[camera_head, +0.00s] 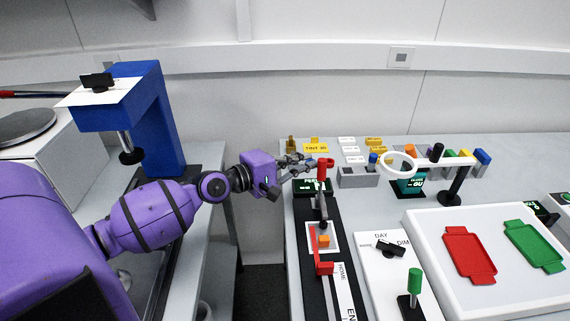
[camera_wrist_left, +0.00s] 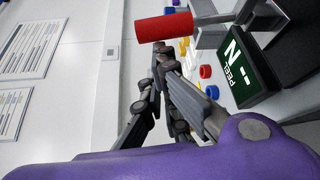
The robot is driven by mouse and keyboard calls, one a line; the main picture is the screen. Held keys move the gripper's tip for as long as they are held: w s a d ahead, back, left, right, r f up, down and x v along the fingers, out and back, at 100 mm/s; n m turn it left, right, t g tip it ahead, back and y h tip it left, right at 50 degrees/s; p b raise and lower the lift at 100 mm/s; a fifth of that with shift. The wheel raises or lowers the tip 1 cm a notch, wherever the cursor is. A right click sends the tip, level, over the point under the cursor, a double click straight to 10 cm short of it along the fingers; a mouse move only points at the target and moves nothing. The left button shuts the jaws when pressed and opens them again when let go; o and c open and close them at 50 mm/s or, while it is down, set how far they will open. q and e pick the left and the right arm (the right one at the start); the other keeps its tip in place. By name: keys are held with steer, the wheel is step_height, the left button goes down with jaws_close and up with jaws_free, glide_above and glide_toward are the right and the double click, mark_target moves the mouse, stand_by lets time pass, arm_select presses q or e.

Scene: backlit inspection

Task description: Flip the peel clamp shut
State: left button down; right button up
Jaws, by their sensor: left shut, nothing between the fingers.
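The peel clamp has a red handle (camera_head: 322,169) that stands roughly upright at the far end of a black rail (camera_head: 313,225). In the left wrist view the red handle (camera_wrist_left: 164,26) sits on a grey metal bracket (camera_wrist_left: 208,36) beside the dark PEEL display (camera_wrist_left: 238,66). My left gripper (camera_head: 308,164) is shut and empty, just left of the handle. Its fingertips also show in the left wrist view (camera_wrist_left: 162,52), close to the handle; I cannot tell whether they touch it. The display (camera_head: 312,187) is partly hidden in the head view. My right gripper is not in view.
An orange block (camera_head: 323,241) and a red part (camera_head: 324,268) sit further down the rail. A white ring on a stand (camera_head: 398,164) is to the right. A white tray (camera_head: 432,226) holds red and green plates. A blue press (camera_head: 155,115) stands left, across a gap.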

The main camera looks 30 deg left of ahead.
arm_select(q)
steer(key=v, duration=1.1)
steer(key=shift+s+f, duration=0.1)
